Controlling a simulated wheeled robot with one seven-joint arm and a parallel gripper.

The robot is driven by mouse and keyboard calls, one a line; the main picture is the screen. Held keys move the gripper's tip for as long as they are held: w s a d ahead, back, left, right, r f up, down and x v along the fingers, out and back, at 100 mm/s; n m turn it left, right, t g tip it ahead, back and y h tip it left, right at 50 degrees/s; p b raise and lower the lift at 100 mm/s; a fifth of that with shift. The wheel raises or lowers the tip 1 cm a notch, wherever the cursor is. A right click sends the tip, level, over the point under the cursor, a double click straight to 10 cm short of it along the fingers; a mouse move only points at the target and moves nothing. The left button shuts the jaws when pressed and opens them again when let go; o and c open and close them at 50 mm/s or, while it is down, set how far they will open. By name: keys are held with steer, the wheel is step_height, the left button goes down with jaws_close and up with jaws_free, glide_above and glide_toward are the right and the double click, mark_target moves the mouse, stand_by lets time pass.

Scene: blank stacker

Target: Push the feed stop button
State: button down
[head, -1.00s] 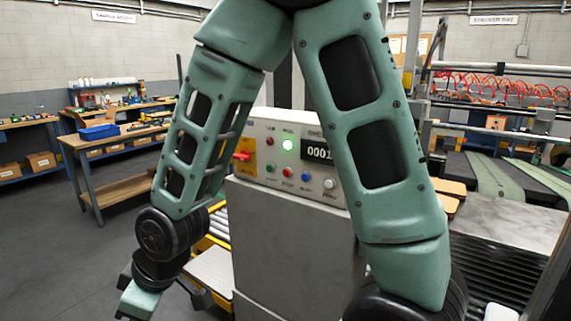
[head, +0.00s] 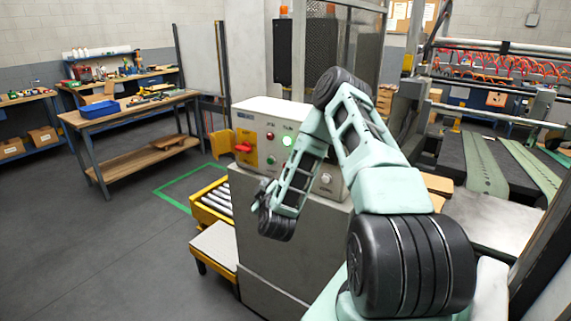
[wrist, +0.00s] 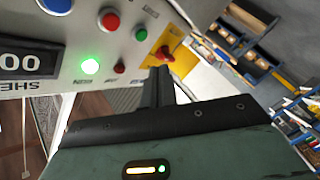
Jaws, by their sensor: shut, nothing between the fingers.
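The control panel (head: 255,150) is the sloped front of a grey cabinet. In the wrist view it appears turned, with a red button (wrist: 109,19) between a green button (wrist: 140,34) and a blue button (wrist: 55,5). The button labels are too small or out of frame to read, so the feed stop name cannot be confirmed; the red button fits best. My gripper (wrist: 161,74) is shut and empty, its fingers in front of the panel. The red button lies up and left of the fingertips in the wrist view. In the head view my arm hides it.
A red rotary switch (wrist: 165,53) on a yellow plate lies close to the fingers. A lit green lamp (wrist: 90,67) and red lamp (wrist: 120,69) sit on the panel. A roller conveyor (head: 213,203) stands left of the cabinet. A workbench (head: 130,112) is further left.

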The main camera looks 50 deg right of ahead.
steer(key=shift+d, duration=0.1)
glide_toward(283, 167)
steer(key=shift+w+d+f, duration=0.1)
steer(key=shift+w+d, duration=0.3)
steer(key=shift+w, duration=0.45)
steer(key=shift+w+d+f, duration=0.1)
steer(key=shift+w+d, duration=0.25)
steer(key=shift+w, duration=0.5)
steer(key=shift+w+d+f, duration=0.1)
steer(key=shift+w+d, duration=0.3)
steer(key=shift+w, duration=0.45)
steer(key=shift+d, duration=0.1)
steer(key=shift+d+b, duration=0.3)
steer(key=shift+d+r, duration=0.1)
steer(key=shift+d, duration=0.45)
stand_by(1.0)
steer(key=shift+a, duration=0.1)
steer(key=shift+a+b, duration=0.3)
steer(key=shift+a, duration=0.55)
steer(key=shift+s+a+b, duration=0.2)
steer(key=shift+a+b, duration=0.1)
steer(key=shift+a, duration=2.2)
